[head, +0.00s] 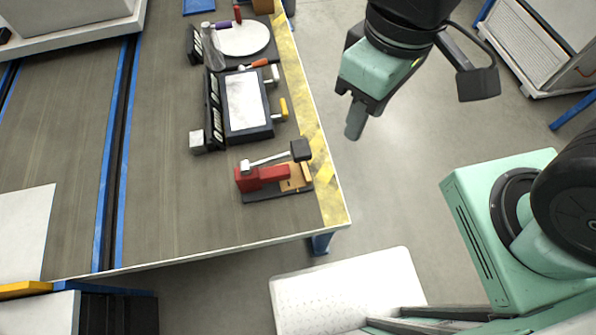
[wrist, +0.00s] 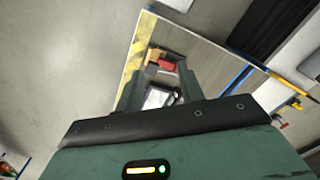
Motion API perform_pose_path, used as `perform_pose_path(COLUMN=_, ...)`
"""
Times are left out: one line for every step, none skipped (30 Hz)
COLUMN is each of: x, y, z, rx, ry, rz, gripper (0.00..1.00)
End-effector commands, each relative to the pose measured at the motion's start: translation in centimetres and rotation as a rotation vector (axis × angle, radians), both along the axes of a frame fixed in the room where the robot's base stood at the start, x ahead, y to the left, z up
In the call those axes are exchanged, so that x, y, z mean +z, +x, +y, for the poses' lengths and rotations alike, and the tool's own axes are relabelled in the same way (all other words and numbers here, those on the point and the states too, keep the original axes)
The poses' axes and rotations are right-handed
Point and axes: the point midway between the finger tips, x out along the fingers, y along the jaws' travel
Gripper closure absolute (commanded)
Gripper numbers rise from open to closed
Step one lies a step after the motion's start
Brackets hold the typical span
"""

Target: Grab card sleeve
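I cannot make out for certain which item is the card sleeve. A black-framed fixture with a flat white panel (head: 244,101) lies on the table; it also shows between my fingers in the wrist view (wrist: 158,97). My gripper (head: 356,118) hangs in the air past the table's right edge, pointing down, apart from everything on the table. In the wrist view my gripper's two fingers (wrist: 158,80) stand apart with nothing between them. In the head view one finger mostly hides the other.
A red press with a black knob (head: 262,176) stands near the table's front right corner. A round white plate fixture (head: 242,39) and a clear bottle (head: 211,48) are behind the panel. A small whitish block (head: 198,140) is to its left. Yellow tape (head: 322,170) marks the table edge.

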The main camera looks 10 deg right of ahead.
Motion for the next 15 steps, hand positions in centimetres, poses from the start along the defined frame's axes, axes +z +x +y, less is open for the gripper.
perform_pose_path(x=-1.4, y=0.4, z=-0.2, rx=-0.044, ry=0.000, rz=0.036, gripper=0.47)
perform_pose_path(x=-2.2, y=0.7, z=-0.3, rx=-0.079, ry=0.001, rz=0.064, gripper=0.39)
perform_pose_path(x=-3.4, y=1.2, z=-0.4, rx=-0.137, ry=0.006, rz=0.108, gripper=0.28)
perform_pose_path(x=-4.4, y=1.7, z=-0.5, rx=-0.187, ry=0.011, rz=0.147, gripper=0.19)
perform_pose_path(x=-5.6, y=2.1, z=-0.7, rx=-0.242, ry=0.015, rz=0.191, gripper=0.11)
perform_pose_path(x=-7.1, y=2.8, z=-0.9, rx=-0.323, ry=0.025, rz=0.250, gripper=0.00)
perform_pose_path(x=-8.4, y=3.4, z=-1.1, rx=-0.386, ry=0.033, rz=0.300, gripper=0.00)
perform_pose_path(x=-9.6, y=4.0, z=-1.3, rx=-0.450, ry=0.043, rz=0.347, gripper=0.00)
perform_pose_path(x=-11.1, y=4.7, z=-1.6, rx=-0.533, ry=0.057, rz=0.411, gripper=0.00)
perform_pose_path(x=-12.3, y=5.3, z=-1.8, rx=-0.597, ry=0.069, rz=0.457, gripper=0.00)
perform_pose_path(x=-13.4, y=5.9, z=-2.1, rx=-0.659, ry=0.083, rz=0.504, gripper=0.00)
perform_pose_path(x=-15.0, y=6.8, z=-2.4, rx=-0.742, ry=0.102, rz=0.564, gripper=0.00)
perform_pose_path(x=-16.2, y=7.4, z=-2.7, rx=-0.805, ry=0.117, rz=0.610, gripper=0.00)
perform_pose_path(x=-17.4, y=8.1, z=-3.1, rx=-0.867, ry=0.134, rz=0.655, gripper=0.00)
perform_pose_path(x=-19.1, y=9.0, z=-3.6, rx=-0.950, ry=0.158, rz=0.714, gripper=0.00)
